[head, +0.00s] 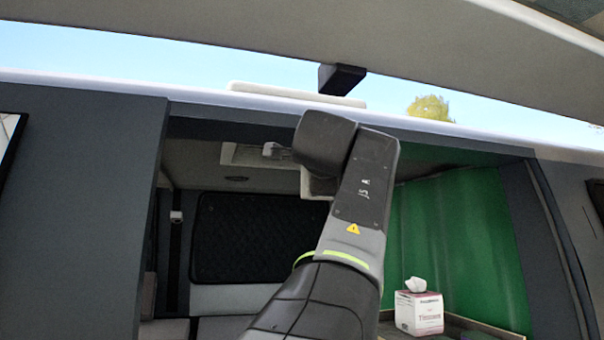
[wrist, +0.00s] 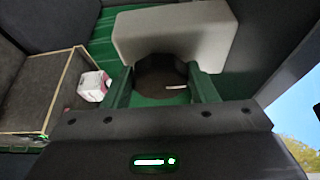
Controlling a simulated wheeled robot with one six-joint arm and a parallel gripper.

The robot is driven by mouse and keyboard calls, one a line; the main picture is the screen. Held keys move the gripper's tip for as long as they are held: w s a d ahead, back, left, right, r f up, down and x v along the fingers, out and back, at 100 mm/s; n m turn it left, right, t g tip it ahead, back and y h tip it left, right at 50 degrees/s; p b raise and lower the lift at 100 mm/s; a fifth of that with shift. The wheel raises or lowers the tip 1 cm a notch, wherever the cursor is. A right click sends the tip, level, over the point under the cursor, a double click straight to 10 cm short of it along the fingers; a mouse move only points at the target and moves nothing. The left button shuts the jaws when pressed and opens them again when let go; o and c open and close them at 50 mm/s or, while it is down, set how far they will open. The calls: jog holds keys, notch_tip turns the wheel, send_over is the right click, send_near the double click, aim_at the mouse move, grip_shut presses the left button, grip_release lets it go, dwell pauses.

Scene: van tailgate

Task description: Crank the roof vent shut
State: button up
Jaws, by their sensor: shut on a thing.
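The roof vent shows in the head view as a pale lid (head: 250,88) on the van's roof and a pale frame (head: 232,155) in the ceiling. The lid lies low on the roof line; I cannot tell whether a gap is left. In the wrist view my gripper (wrist: 162,88) is shut on a dark round knob (wrist: 160,72), a finger on each side. A pale grey block (wrist: 175,32) sits just beyond it, perhaps the crank's body. In the head view my arm's dark end hides the grip; part of a pale block (head: 315,187) shows below it.
A tissue box (head: 419,312) stands inside at the right, before a green curtain (head: 455,240); the box also shows in the wrist view (wrist: 92,86). A dark panel (head: 245,238) covers the rear wall. The raised tailgate (head: 440,55) hangs above my arm.

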jog(key=shift+s+a+r, duration=0.1)
jog(key=shift+s+r, duration=0.05)
jog(key=shift+r, duration=0.25)
jog(key=o, duration=0.7)
jog(key=shift+o, duration=1.3)
jog(key=shift+f, duration=0.1)
jog(key=shift+f, duration=0.1)
jog(key=b+v, duration=0.3)
jog(key=v, duration=1)
jog(key=shift+s, duration=0.15)
